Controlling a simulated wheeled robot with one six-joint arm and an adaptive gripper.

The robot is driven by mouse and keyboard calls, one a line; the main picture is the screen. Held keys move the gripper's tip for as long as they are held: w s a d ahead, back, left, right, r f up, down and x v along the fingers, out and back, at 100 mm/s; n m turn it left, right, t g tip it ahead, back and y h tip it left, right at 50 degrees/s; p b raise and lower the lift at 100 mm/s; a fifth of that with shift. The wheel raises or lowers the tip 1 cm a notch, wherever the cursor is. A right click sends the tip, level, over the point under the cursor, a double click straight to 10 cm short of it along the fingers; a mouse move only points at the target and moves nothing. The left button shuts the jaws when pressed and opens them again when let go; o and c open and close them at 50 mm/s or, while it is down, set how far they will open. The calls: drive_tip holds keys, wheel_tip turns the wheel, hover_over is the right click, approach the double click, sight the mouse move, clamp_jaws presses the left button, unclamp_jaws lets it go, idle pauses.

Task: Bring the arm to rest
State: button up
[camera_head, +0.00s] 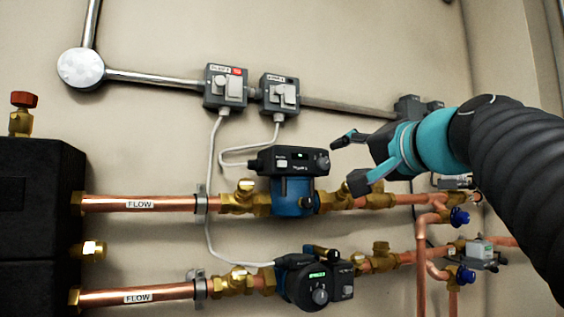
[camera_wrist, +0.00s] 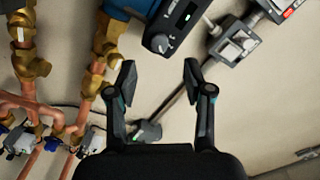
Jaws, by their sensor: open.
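My gripper (camera_head: 350,160) is at the right of centre in the head view, at the end of my arm, which comes in from the right edge. Its two black fingers with teal parts are spread apart, with nothing between them. It is in front of the wall, to the right of the upper pump (camera_head: 292,180). In the wrist view my gripper (camera_wrist: 158,80) also shows open and empty, with bare wall and a grey conduit behind the gap. I cannot tell the exact distance from the fingers to the pump.
Upper copper pipe (camera_head: 170,204) and lower copper pipe (camera_head: 170,293) run along the wall. The lower pump (camera_head: 315,280) shows a green display. Two switch boxes (camera_head: 226,88) (camera_head: 280,94) sit above on a conduit. A black box (camera_head: 35,220) stands at left.

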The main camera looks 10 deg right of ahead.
drive_tip(key=shift+s+d, duration=0.25)
drive_tip(key=shift+s, duration=0.4)
drive_tip(key=d+f+g+h, duration=0.2)
drive_tip(key=f+g, duration=0.1)
drive_tip(key=f, duration=0.9)
drive_tip(key=d+f+g+h, duration=0.2)
drive_tip(key=f+g, duration=0.1)
drive_tip(key=f, duration=0.8)
drive_tip(key=s+a+f+n+g, duration=0.2)
drive_tip(key=s+f, duration=0.3)
drive_tip(key=f, duration=0.4)
drive_tip(key=s+a+f+n+g+h, duration=0.1)
drive_tip(key=s+f, duration=0.4)
drive_tip(key=f, duration=0.5)
drive_tip(key=s+a+f+n+g, duration=0.2)
drive_tip(key=s+a+f+n, duration=0.1)
drive_tip(key=f, duration=0.6)
drive_tip(key=shift+s+a+f+n+g+h, duration=0.35)
drive_tip(key=shift+s+n, duration=0.55)
drive_tip(key=shift+s, duration=0.45)
